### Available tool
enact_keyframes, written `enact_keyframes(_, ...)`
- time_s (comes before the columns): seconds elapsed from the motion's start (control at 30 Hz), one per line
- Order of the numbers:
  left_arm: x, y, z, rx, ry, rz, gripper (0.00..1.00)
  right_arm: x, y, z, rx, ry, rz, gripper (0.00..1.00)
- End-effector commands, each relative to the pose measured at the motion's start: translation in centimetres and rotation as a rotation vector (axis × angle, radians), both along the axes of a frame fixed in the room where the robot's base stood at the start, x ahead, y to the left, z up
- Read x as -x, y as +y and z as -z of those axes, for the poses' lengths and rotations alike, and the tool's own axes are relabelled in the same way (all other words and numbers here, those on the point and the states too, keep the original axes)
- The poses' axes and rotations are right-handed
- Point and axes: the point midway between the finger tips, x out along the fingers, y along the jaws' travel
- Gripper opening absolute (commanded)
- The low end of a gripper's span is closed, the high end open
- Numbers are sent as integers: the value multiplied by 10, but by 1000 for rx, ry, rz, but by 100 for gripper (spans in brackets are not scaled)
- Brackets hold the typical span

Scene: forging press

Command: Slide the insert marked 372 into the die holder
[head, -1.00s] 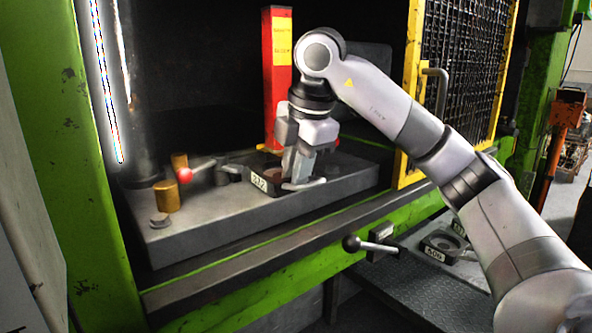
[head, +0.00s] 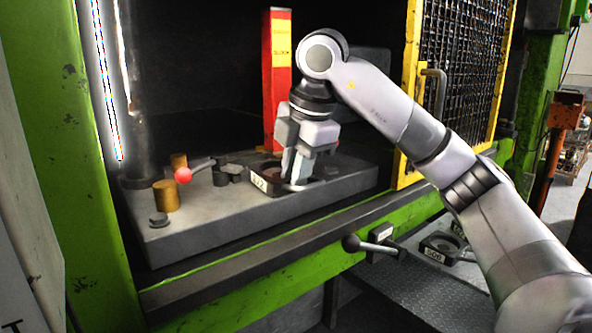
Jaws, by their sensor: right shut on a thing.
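The insert (head: 262,187) is a dark block with a pale number plate on its front; the number is small and hard to read, seemingly 372. It is at the middle of the grey die holder block (head: 215,225) in the press; I cannot tell how far it is seated. My right gripper (head: 296,181) points down and is shut on the insert at its right side, where a light grey handle-like bar shows. The gripper hides part of the insert and of the holder behind it. My left gripper is not in view.
A red-knobbed lever (head: 184,174), brass cylinders (head: 166,196) and a dark bolt head (head: 158,220) stand on the block's left. A red post (head: 277,80) rises behind. Another insert (head: 440,245) lies on the lower tray at right. A yellow-framed mesh guard (head: 412,90) stands right.

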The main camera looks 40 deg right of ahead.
Motion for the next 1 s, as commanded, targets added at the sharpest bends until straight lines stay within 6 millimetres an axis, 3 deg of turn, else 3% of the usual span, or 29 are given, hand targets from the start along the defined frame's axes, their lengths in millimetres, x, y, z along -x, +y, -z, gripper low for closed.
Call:
enact_keyframes(0.03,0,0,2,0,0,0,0,2,3,13,4,40,-9,0)
enact_keyframes(0.07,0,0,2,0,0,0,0,2,3,13,4,40,-9,0)
enact_keyframes(0.1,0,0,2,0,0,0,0,2,3,13,4,39,-9,20)
enact_keyframes(0.2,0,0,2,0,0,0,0,2,3,13,4,38,-9,47)
enact_keyframes(0.67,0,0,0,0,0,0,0,2,2,12,6,47,-8,47)
enact_keyframes(0.77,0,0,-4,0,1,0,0,5,2,4,6,45,-8,47)
enact_keyframes(1.0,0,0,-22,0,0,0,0,16,4,-38,5,27,-7,47)
